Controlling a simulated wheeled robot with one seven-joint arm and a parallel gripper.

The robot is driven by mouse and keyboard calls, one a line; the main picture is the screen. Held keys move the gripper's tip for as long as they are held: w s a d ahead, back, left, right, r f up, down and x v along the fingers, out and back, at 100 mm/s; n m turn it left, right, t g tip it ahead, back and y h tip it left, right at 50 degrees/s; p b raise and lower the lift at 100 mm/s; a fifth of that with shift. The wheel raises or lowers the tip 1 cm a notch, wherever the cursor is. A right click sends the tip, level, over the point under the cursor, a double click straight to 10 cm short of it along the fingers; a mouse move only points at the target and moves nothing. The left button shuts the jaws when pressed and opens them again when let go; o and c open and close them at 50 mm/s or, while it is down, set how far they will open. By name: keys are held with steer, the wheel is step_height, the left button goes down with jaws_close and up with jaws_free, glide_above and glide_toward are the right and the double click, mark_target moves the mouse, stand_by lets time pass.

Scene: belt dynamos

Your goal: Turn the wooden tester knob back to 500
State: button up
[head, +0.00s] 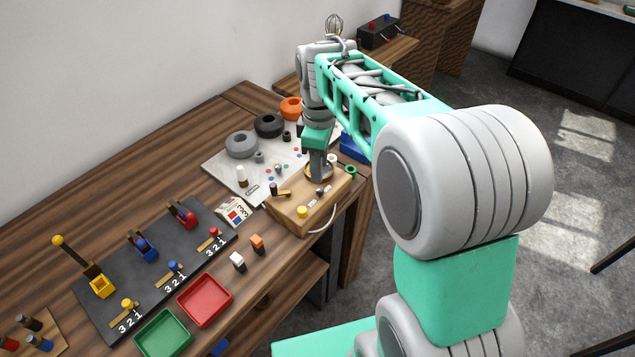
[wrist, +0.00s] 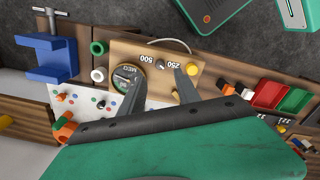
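The wooden tester (head: 290,213) is a light wood box near the table's right edge. Its top carries a round dial marked MEG (wrist: 125,76), a yellow button (wrist: 192,69) and white labels 500 (wrist: 145,58) and 250 (wrist: 177,65). A small grey knob (wrist: 160,64) sits between the labels in the wrist view; it also shows in the head view (head: 319,191). Which label it points to is too small to tell. My gripper (wrist: 163,87) is above the tester top, fingers apart, with nothing seen between them. It partly covers the dial in the head view (head: 318,176).
A brass lever with a black tip (head: 274,188) is on the box's left end. A white cable (head: 327,222) loops off its front. Rings and a pegged board (head: 225,165) stand behind. A blue clamp (wrist: 48,58), a red tray (head: 205,299) and a switch board (head: 190,252) are nearby.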

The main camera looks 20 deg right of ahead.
mark_target(319, 189)
step_height(319, 189, down, 7)
steer(key=shift+f+p, duration=0.1)
steer(key=shift+p, duration=0.4)
steer(key=shift+c, duration=0.6)
jaws_close()
